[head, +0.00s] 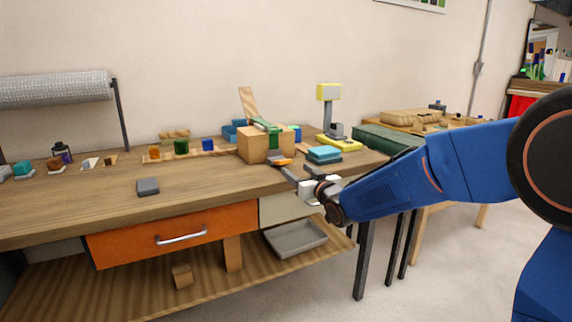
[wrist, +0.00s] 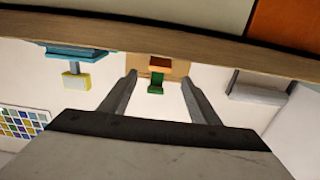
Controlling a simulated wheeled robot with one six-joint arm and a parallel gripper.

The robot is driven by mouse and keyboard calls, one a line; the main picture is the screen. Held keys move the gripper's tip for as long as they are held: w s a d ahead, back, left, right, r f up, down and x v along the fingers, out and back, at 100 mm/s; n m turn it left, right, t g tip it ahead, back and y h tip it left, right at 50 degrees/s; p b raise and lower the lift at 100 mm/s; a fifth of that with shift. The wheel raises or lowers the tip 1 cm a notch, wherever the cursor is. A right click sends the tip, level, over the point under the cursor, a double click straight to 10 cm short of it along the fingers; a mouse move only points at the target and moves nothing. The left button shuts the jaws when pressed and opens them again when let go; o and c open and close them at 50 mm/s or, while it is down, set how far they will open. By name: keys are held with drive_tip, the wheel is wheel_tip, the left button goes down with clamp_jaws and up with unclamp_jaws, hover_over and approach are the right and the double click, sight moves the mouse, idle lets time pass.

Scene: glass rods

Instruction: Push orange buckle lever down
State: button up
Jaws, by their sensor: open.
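The orange buckle lever (head: 280,161) sticks out low at the front of a wooden block (head: 251,147) on the workbench, with a green part (head: 266,126) on top. In the wrist view, which looks inverted, the orange lever (wrist: 159,65) and green part (wrist: 156,88) appear between the fingertips. My gripper (head: 296,170) is at the bench's front edge, just right of and near the lever. In the wrist view my gripper (wrist: 159,78) is open with nothing between its fingers. Whether a finger touches the lever is unclear.
Blue stacked pieces (head: 323,154) and a yellow-based stand (head: 339,141) are close on the right. A grey block (head: 148,187) lies to the left on the bench (head: 205,178). Below are an orange drawer (head: 135,241) and a grey tray (head: 296,240).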

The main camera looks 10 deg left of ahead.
sight(286, 163)
drive_tip(key=x, duration=0.9)
drive_tip(key=shift+f, duration=0.1)
drive_tip(key=c, duration=1.1)
